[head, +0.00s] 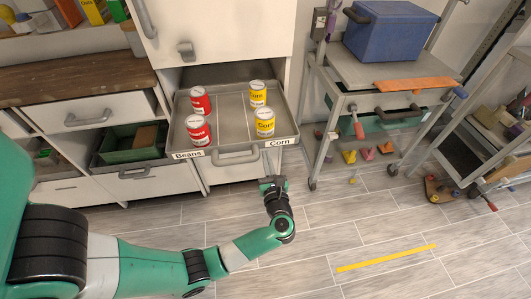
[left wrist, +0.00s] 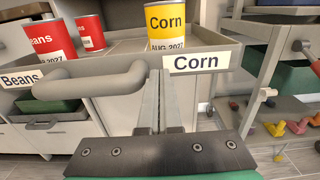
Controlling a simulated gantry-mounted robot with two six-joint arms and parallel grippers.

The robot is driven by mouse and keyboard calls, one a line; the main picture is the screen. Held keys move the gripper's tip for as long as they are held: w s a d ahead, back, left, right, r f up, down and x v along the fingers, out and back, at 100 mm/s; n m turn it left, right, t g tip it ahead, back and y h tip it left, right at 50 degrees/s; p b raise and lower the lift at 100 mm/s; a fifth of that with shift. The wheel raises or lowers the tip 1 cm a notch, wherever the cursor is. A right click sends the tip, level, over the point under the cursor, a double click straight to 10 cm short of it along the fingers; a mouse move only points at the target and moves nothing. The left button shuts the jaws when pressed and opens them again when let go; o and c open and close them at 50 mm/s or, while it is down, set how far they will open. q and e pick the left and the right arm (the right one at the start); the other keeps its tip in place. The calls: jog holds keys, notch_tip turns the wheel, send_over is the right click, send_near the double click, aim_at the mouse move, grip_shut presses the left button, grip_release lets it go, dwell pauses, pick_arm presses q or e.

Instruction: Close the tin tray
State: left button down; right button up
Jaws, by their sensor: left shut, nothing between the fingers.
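The tin tray (head: 228,112) is pulled out from the white cabinet. Two red Beans cans (head: 200,101) stand on its left side and two yellow Corn cans (head: 265,123) on its right. Its front carries Beans and Corn labels and a grey handle (head: 235,158), also large in the left wrist view (left wrist: 95,84). My left gripper (head: 273,183) is shut and empty in front of the tray, by the Corn label (left wrist: 196,62). In the left wrist view its fingers (left wrist: 165,78) are just right of the handle; I cannot tell if they touch the tray. My right gripper is out of view.
A grey cart with a blue bin (head: 388,38) and an orange plank (head: 415,83) stands to the right, with colored pieces below. Drawers and a green bin (head: 128,145) are to the left. The floor in front is clear, with a yellow strip (head: 385,258).

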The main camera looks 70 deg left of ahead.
pick_arm(q)
jog(key=shift+w+a, duration=0.25)
jog(key=shift+a, duration=1.05)
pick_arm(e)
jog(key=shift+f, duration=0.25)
pick_arm(q)
jog(key=shift+a, duration=0.1)
